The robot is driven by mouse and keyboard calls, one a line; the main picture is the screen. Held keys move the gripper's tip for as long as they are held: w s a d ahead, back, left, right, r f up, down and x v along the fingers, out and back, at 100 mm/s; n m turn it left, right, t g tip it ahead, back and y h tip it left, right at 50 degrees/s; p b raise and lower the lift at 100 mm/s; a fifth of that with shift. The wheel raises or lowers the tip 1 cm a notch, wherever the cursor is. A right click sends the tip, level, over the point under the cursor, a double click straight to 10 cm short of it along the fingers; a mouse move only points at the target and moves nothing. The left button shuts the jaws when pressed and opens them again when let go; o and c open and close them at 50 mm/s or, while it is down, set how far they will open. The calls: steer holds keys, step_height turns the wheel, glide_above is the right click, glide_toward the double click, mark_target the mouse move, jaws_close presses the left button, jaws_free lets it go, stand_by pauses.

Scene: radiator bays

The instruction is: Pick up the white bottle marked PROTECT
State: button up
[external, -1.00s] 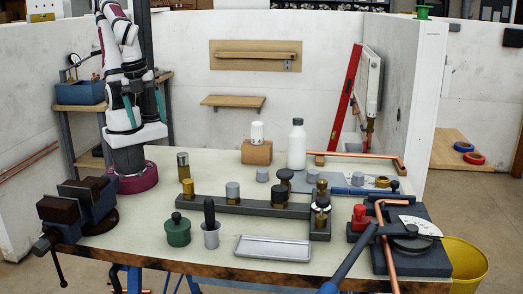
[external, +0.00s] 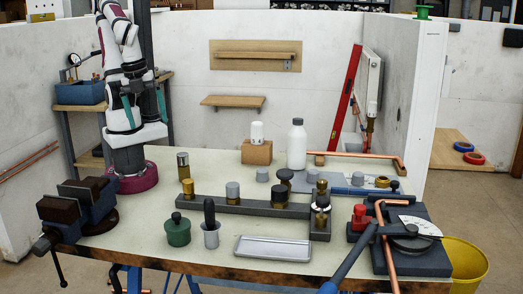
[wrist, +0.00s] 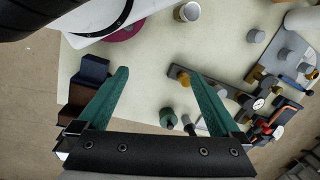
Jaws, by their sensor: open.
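A white bottle (external: 297,146) with a grey cap stands upright at the back of the bench in the external view. Its marking is too small to read. A white rounded shape at the top right edge of the wrist view (wrist: 303,20) may be this bottle, but it is cut off. My gripper (wrist: 158,72) has its two teal fingers spread wide with nothing between them. In the external view my gripper (external: 144,108) is held high at the left, over the purple base and far from the bottle.
A wooden block (external: 257,153) with a white cylinder (external: 257,132) stands left of the bottle. A copper pipe (external: 365,156) lies to its right. A grey rail (external: 245,207) with several fittings, a tray (external: 272,248) and a vise (external: 82,205) are nearer the front.

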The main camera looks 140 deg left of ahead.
steer(key=w+a+f+n+t, duration=0.2)
steer(key=w+a+n, duration=0.1)
steer(key=w, duration=0.3)
steer(key=w+a+f+n+t, duration=0.1)
steer(key=w+a+f+n, duration=0.15)
steer(key=w, duration=0.45)
steer(key=w+a+f+n+t, duration=0.2)
steer(key=w+a+n, duration=0.2)
steer(key=a, duration=0.3)
steer(key=n+y, duration=1.1)
steer(key=n, duration=0.1)
glide_toward(297, 139)
steer(key=shift+g, duration=0.3)
steer(key=a, duration=0.1)
steer(key=a+f, duration=0.1)
steer(key=a, duration=0.1)
steer(key=s+a+f, duration=0.1)
steer(key=shift+a+f, duration=0.15)
steer(key=shift+a, duration=0.1)
steer(key=x, duration=0.7)
jaws_close()
